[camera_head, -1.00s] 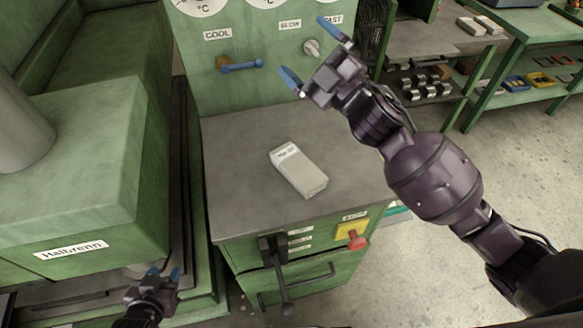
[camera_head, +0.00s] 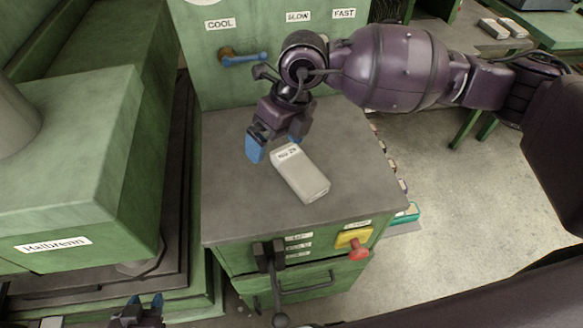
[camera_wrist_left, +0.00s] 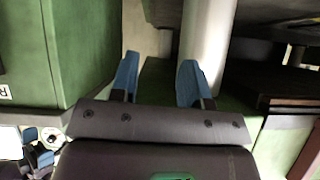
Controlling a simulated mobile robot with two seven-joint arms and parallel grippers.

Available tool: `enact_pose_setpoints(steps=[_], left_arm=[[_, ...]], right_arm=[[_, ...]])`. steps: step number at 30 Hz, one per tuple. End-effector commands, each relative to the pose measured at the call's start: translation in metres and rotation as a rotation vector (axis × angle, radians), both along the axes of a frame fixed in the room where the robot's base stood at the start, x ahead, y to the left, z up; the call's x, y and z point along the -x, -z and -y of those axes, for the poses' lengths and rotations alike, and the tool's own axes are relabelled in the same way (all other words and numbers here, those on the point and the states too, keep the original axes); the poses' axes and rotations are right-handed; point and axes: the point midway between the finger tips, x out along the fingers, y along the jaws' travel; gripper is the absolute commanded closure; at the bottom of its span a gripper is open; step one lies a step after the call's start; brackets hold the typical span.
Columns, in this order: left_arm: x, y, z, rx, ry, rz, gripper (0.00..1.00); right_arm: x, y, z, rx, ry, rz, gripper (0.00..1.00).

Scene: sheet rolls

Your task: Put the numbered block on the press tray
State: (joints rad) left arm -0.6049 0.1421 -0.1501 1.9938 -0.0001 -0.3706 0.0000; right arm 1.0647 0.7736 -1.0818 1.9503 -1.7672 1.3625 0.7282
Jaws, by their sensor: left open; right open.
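The numbered block (camera_head: 301,174) is a pale grey bar with a white printed label at its far end; it lies flat on the grey top of the green control cabinet. My right gripper (camera_head: 276,143) points down just past the labelled end, its blue fingers spread and empty. I cannot tell whether they touch the block. My left gripper (camera_head: 142,306) is low at the bottom left, beside the press; in the left wrist view it is open and empty (camera_wrist_left: 158,82). The green press (camera_head: 75,205) stands at the left. I cannot clearly make out its tray.
The cabinet top (camera_head: 237,215) is otherwise clear. A blue-handled lever (camera_head: 243,59) sticks out of the panel behind. A black lever (camera_head: 268,265), a red knob (camera_head: 359,250) and a drawer handle project at the front. Green workbenches stand at the back right, with open floor before them.

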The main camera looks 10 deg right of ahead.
Motion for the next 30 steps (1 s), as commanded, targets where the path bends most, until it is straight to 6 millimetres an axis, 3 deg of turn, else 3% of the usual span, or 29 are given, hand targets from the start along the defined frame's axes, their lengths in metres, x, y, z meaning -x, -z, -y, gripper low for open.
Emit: enact_pose_setpoints(steps=[3,9,14,24,30], left_arm=[[0.003,0.001,0.0,0.0,-0.002,-0.005,0.57],[0.0,0.0,0.0,0.0,0.0,-0.001,0.57],[-0.003,0.0,0.0,0.0,0.002,0.004,0.57],[-0.008,-0.001,0.002,0.0,0.005,0.014,0.57],[-0.008,-0.001,0.002,0.0,0.005,0.014,0.57]], right_arm=[[-0.009,0.006,0.026,0.171,0.074,0.041,0.0],[-0.01,0.008,0.048,0.305,0.168,0.037,0.0],[-0.009,0.016,0.048,0.305,0.188,0.031,0.0],[-0.01,0.06,0.048,0.303,0.184,0.03,0.0],[-0.011,0.07,0.048,0.302,0.186,0.03,0.0]])
